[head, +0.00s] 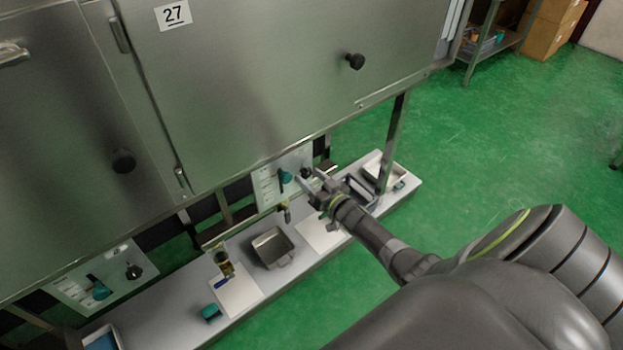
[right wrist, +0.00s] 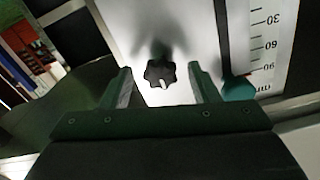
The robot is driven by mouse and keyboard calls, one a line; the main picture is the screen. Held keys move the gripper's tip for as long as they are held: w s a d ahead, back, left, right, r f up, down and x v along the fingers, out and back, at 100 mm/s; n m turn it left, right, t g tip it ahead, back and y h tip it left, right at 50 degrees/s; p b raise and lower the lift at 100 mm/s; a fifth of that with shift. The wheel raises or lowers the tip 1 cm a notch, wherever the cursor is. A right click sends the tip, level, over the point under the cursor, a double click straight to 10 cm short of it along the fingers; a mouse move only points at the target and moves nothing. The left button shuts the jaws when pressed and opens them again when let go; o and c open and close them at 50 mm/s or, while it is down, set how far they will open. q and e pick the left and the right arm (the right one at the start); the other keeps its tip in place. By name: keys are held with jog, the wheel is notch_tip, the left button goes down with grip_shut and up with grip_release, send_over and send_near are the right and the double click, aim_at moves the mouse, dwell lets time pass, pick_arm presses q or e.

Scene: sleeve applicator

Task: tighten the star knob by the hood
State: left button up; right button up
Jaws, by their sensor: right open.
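A black star knob (right wrist: 160,73) with a pale mark on it sits on a white panel (right wrist: 190,25) in the right wrist view. My right gripper (right wrist: 160,82) is open, its two fingers on either side of the knob in the picture, with visible space on both sides. I cannot tell how far the fingertips are from it in depth. In the head view the right gripper (head: 312,183) is at the right-hand panel (head: 265,187), partly covering the knob. A second dark knob (head: 134,271) is on the left-hand panel (head: 72,290). My left gripper is not in view.
A teal pointer (right wrist: 238,88) is right of the knob, beside a printed scale (right wrist: 262,45). The steel cabinet (head: 260,80) overhangs the panels. A grey shelf (head: 190,318) below holds a metal tray (head: 272,247) and a teal block (head: 210,312). Green floor lies open at right.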

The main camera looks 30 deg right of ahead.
jog(key=shift+s, duration=0.1)
jog(key=s+d, duration=0.1)
jog(key=s, duration=1.6)
jog(key=shift+d, duration=0.2)
jog(key=s+f+g+h, duration=0.2)
jog(key=s+f+g, duration=0.3)
jog(key=f, duration=0.6)
jog(key=s+f+g+h, duration=0.1)
jog(key=s+f+g, duration=0.2)
jog(key=s+f, duration=0.55)
jog(key=s+a+f+g, duration=0.4)
jog(key=s+f, duration=0.3)
jog(key=s, duration=0.4)
jog(key=s+a+f+n+g, duration=0.1)
jog(key=s+a+f+g, duration=0.3)
jog(key=s+f, duration=0.4)
jog(key=s+a, duration=0.1)
jog(key=s, duration=0.2)
jog(key=shift+f+g+y, duration=0.15)
jog(key=shift+g+y, duration=0.25)
